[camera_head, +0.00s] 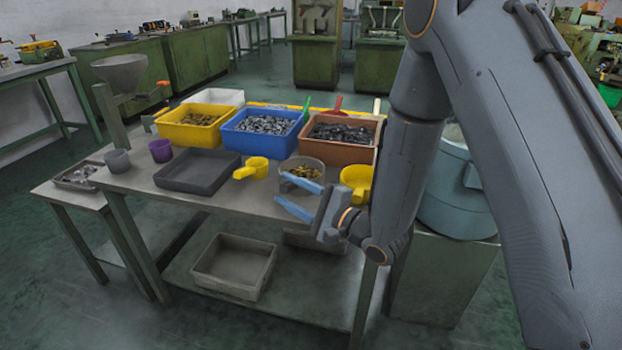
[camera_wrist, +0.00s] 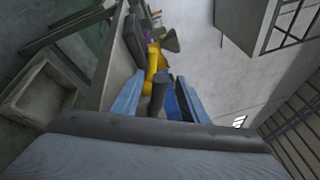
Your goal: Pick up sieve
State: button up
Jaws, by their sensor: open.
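A round grey container (camera_head: 316,166) with brass-coloured pieces in it stands near the table's front edge; it looks like the sieve, though I cannot make out a mesh. My gripper (camera_head: 281,187) is open, its two blue fingers pointing left, in front of this container in the head view. The upper finger overlaps its lower part in the picture; contact cannot be told. In the wrist view, a dark upright cylinder (camera_wrist: 158,92) shows between my open fingers; it may be a handle, but its body is hidden.
The table (camera_head: 232,203) also holds a dark tray (camera_head: 198,171), yellow scoops (camera_head: 257,168) (camera_head: 356,180), and yellow (camera_head: 193,137), blue (camera_head: 262,142) and brown (camera_head: 309,149) bins behind. Grey (camera_head: 117,161) and purple (camera_head: 160,150) cups stand left. A blue-grey drum (camera_head: 455,195) is at right.

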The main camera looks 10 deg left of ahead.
jog(key=shift+w+d+f+m+t+h, duration=0.15)
jog(key=shift+d+t, duration=0.05)
jog(key=shift+d, duration=0.15)
jog(key=shift+w+d+f+m+t+h, duration=0.1)
jog(key=shift+w+d+m+t+h, duration=0.1)
jog(key=shift+d, duration=0.1)
jog(key=shift+w+d+f, duration=0.1)
jog(key=shift+w, duration=0.05)
jog(key=p+x, duration=0.1)
jog(key=x, duration=0.6)
jog(key=shift+w+f, duration=0.15)
jog(key=shift+w, duration=0.05)
grip_shut()
